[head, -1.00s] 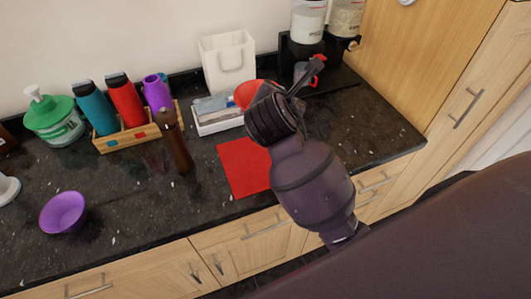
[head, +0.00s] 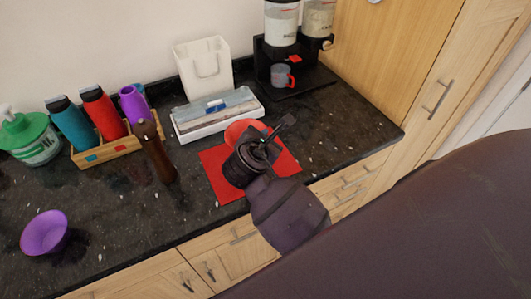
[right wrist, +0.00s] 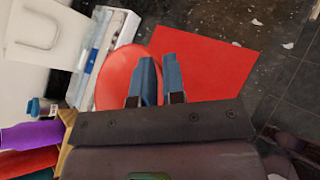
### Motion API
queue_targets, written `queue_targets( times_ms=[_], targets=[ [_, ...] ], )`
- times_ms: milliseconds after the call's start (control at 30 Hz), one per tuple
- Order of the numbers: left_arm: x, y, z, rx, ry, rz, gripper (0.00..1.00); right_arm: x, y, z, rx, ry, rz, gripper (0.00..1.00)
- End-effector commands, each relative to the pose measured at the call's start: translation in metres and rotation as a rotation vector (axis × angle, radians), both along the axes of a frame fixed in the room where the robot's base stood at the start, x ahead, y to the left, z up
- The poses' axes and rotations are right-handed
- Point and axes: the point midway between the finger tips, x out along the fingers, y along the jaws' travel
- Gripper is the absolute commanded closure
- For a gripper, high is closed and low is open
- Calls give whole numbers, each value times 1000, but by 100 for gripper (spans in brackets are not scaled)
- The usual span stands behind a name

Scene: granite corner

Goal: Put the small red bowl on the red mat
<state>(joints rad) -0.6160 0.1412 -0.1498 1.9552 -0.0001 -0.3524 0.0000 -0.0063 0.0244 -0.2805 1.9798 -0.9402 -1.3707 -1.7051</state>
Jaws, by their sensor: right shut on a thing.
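The small red bowl (head: 238,131) is in the grip of my right gripper (head: 270,140), which hides part of it in the head view. In the right wrist view the bowl (right wrist: 115,78) has its rim at the two blue fingers of the right gripper (right wrist: 158,82). The red mat (head: 215,178) lies flat on the dark counter, partly behind my right arm. The bowl overlaps the mat's back part in the head view; I cannot tell whether it touches it. The mat (right wrist: 215,65) shows beyond the fingers in the wrist view. My left gripper is out of view.
A white tray (head: 180,127) stands behind the mat. A dark brown bottle-like mill (head: 156,155) stands left of it. A purple bowl (head: 45,233), a wooden box (head: 95,158) with bottles and a black dispenser stand (head: 300,85) are farther off. Counter right of the mat is clear.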

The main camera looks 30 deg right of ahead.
Motion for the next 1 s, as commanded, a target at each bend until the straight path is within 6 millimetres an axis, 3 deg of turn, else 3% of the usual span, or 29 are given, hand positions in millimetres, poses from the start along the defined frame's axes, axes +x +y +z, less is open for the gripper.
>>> queue_targets(
  times_ms=[533,933,967,1000],
  targets=[
    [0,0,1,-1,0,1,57,0,0,-56,-1,1,0,100],
    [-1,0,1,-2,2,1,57,0,0,-62,0,-1,1,100],
    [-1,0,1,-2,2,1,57,0,0,-63,0,0,0,87],
    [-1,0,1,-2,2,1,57,0,0,-62,0,0,0,80]
  ],
)
